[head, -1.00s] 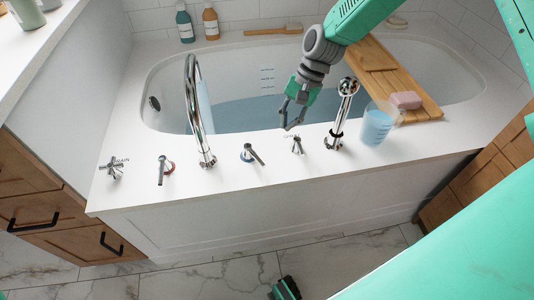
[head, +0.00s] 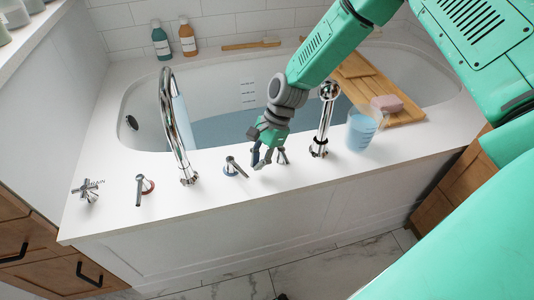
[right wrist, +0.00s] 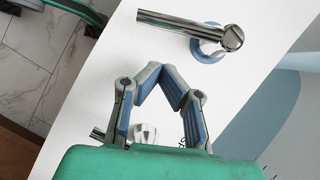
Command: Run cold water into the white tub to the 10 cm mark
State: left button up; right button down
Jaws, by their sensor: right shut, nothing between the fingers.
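The white tub (head: 218,100) holds blue water (head: 215,132), with level marks (head: 248,93) on its far inner wall. I cannot read the marks. A chrome spout (head: 166,100) arches over the near rim; a pale blue strip (head: 181,115) behind it looks like running water. The blue-ringed lever (head: 234,167) is on the deck and also shows in the right wrist view (right wrist: 185,25). The red-ringed lever (head: 140,190) is farther left. My right gripper (head: 261,163) is shut and empty, just right of the blue-ringed lever, partly hiding a cross handle (head: 282,156). My left gripper is out of view.
A drain cross handle (head: 88,189) stands at the deck's left end. A hand shower (head: 325,118) and a pitcher of blue liquid (head: 361,131) stand right of my gripper. A wooden tray (head: 365,85) with pink soap (head: 386,103) spans the tub. Bottles (head: 161,42) stand behind.

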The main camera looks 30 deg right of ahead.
jog(key=shift+s+a+r, duration=0.1)
jog(key=shift+a+r, duration=0.1)
jog(key=shift+a, duration=0.4)
jog(key=shift+s+a+r, duration=0.1)
jog(key=shift+a+r, duration=0.05)
jog(key=shift+a, duration=0.4)
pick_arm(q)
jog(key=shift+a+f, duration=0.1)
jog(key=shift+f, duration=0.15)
